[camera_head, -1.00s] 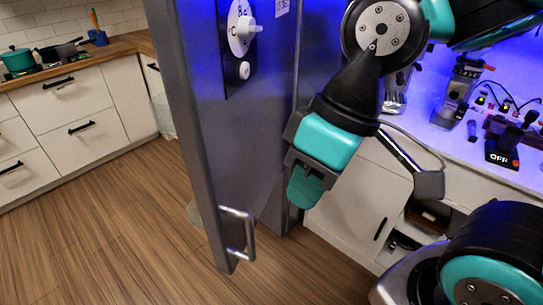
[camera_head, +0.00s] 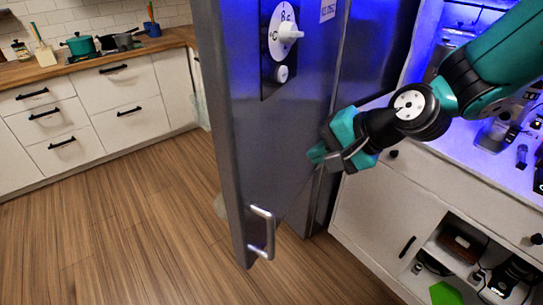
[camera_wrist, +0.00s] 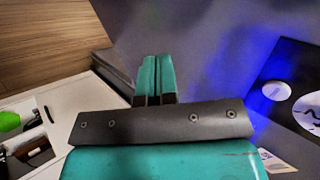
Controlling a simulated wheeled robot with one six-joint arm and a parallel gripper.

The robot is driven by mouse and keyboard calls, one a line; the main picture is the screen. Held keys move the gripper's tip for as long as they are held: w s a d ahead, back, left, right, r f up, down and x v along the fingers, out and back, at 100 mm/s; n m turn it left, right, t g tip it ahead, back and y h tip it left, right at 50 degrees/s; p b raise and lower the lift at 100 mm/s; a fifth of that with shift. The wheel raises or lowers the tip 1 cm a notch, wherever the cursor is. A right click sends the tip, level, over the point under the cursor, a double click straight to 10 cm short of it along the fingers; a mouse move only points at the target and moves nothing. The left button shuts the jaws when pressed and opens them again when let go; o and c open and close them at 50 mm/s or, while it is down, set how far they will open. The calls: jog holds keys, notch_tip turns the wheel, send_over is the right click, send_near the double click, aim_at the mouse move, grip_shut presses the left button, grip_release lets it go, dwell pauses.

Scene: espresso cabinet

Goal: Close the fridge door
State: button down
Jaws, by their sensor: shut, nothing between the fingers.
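The fridge door (camera_head: 235,130) is a tall grey panel standing open in the head view, seen at a slant. Its metal handle (camera_head: 262,232) is low on the near edge. A dial panel (camera_head: 281,45) is on its upper part. My gripper (camera_head: 315,154) is shut and empty, with its teal fingertips close to the door's right-hand face. I cannot tell whether they touch it. In the wrist view the shut fingers (camera_wrist: 156,78) point at the grey door surface (camera_wrist: 195,40), with the dial panel (camera_wrist: 285,95) to the right.
A white cabinet (camera_head: 385,205) with open shelves stands at the right, below a blue-lit counter. White drawers (camera_head: 128,115) with a wooden worktop, pots and utensils stand at the far left. The wooden floor (camera_head: 130,235) left of the door is clear.

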aim_at(261, 163)
jog(key=p+x, duration=0.1)
jog(key=x, duration=0.2)
jog(key=a+r+p+x, duration=0.1)
jog(key=x, duration=0.2)
jog(key=p+x, duration=0.1)
jog(key=x, duration=0.3)
jog(key=shift+w+a+r+p, duration=0.2)
jog(key=shift+w+p, duration=0.1)
jog(key=shift+w+a+f, duration=0.2)
jog(key=shift+w+a, duration=0.25)
jog(key=shift+a, duration=0.15)
